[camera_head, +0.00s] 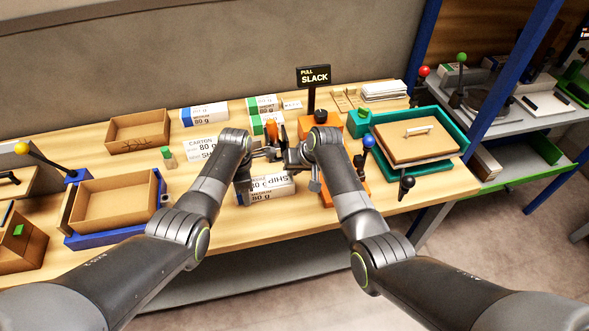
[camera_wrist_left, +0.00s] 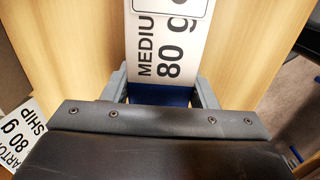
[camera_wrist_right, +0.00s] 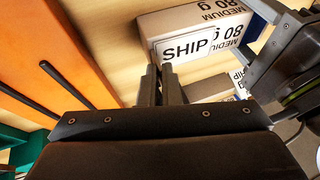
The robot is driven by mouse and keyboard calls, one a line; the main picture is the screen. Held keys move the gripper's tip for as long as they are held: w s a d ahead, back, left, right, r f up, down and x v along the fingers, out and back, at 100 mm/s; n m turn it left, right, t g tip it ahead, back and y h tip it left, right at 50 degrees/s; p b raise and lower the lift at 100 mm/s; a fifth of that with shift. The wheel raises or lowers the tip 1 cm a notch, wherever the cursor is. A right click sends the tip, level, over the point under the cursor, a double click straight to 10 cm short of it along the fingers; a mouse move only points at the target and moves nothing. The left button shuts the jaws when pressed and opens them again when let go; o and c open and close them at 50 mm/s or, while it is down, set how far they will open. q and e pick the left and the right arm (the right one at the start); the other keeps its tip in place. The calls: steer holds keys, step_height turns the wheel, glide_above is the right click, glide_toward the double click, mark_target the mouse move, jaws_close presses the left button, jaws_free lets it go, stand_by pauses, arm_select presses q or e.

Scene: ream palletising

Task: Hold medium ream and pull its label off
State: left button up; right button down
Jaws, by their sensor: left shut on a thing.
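The medium ream (camera_head: 266,196) lies on the table between my arms, with printed sides and a blue end. The left wrist view shows its "MEDIUM 80 g" face (camera_wrist_left: 165,62) between the fingers of my left gripper (camera_wrist_left: 163,85), which is shut on it. A white SHIP label (camera_wrist_right: 187,45) sits on the ream near one end. My right gripper (camera_head: 288,158) is beside that end. In the right wrist view its fingertips (camera_wrist_right: 159,68) are close together at the label's lower left edge. Whether they pinch the label is unclear.
An orange fixture (camera_head: 327,192) with a blue-knobbed lever stands right of the ream. A teal tray (camera_head: 466,140) lies farther right. A carton label (camera_head: 203,142) lies left, near open cardboard boxes (camera_head: 137,121). Other reams (camera_head: 205,115) and a PULL SLACK sign (camera_head: 313,75) stand behind.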

steer(key=shift+d+r, duration=0.1)
stand_by(0.5)
steer(key=shift+r, duration=2.2)
steer(key=shift+r, duration=0.1)
step_height(320, 180, up, 3)
steer(key=shift+f, duration=0.15)
arm_select(q)
steer(key=o, duration=1.2)
steer(key=shift+c, duration=0.2)
steer(key=shift+r, duration=0.15)
